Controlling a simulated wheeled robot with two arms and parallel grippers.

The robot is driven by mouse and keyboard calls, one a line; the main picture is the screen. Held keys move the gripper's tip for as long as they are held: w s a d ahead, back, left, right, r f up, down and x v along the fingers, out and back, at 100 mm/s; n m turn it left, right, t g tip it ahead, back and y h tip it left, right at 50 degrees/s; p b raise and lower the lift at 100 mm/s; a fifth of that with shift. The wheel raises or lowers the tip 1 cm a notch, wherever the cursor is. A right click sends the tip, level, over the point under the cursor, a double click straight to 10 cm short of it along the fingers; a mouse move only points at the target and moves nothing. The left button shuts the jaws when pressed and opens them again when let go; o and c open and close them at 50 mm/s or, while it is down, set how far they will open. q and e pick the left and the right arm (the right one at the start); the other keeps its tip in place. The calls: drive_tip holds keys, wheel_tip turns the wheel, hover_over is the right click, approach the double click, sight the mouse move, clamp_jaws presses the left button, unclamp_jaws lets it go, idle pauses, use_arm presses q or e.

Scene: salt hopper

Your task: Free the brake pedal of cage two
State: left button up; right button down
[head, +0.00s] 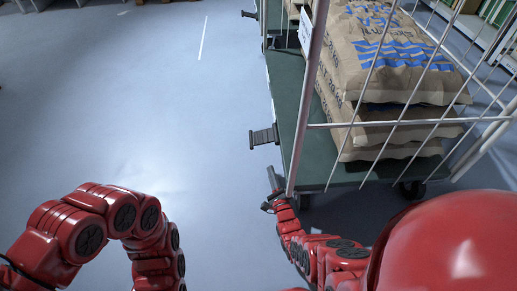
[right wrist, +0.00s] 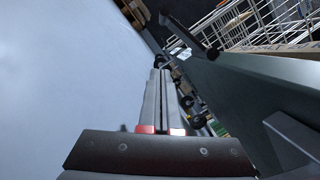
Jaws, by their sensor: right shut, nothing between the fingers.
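A dark ribbed brake pedal (head: 264,137) sticks out to the left from the low side of the near roll cage (head: 289,125), in the head view. A second pedal (head: 249,14) sticks out farther back. I cannot read which cage is number two. My right gripper (head: 272,176) is low beside the cage's near corner, a little nearer than the first pedal and apparently apart from it. In the right wrist view its fingers (right wrist: 163,90) are shut and empty, pointing along the cage side. A dark bar (right wrist: 190,36), probably the pedal, is beyond the fingertips. My left gripper is out of view.
Stacked brown sacks (head: 385,50) with blue print lie on the near cage's green deck behind white wire mesh. A caster (head: 411,190) shows under its near edge. The blue-grey floor (head: 130,100) to the left is clear. Shelving (head: 478,25) stands at the far right.

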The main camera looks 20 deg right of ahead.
sight(262, 137)
drive_tip(key=shift+w, duration=0.1)
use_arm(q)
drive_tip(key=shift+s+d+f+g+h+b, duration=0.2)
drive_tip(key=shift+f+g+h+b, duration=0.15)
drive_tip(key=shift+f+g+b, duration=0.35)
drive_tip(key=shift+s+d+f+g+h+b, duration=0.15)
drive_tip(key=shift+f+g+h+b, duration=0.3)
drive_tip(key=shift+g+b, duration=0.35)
use_arm(e)
drive_tip(key=w+a+r, duration=0.2)
drive_tip(key=w+r, duration=0.2)
drive_tip(key=w, duration=0.6)
drive_tip(key=shift+w, duration=0.2)
drive_tip(key=shift+r, duration=0.15)
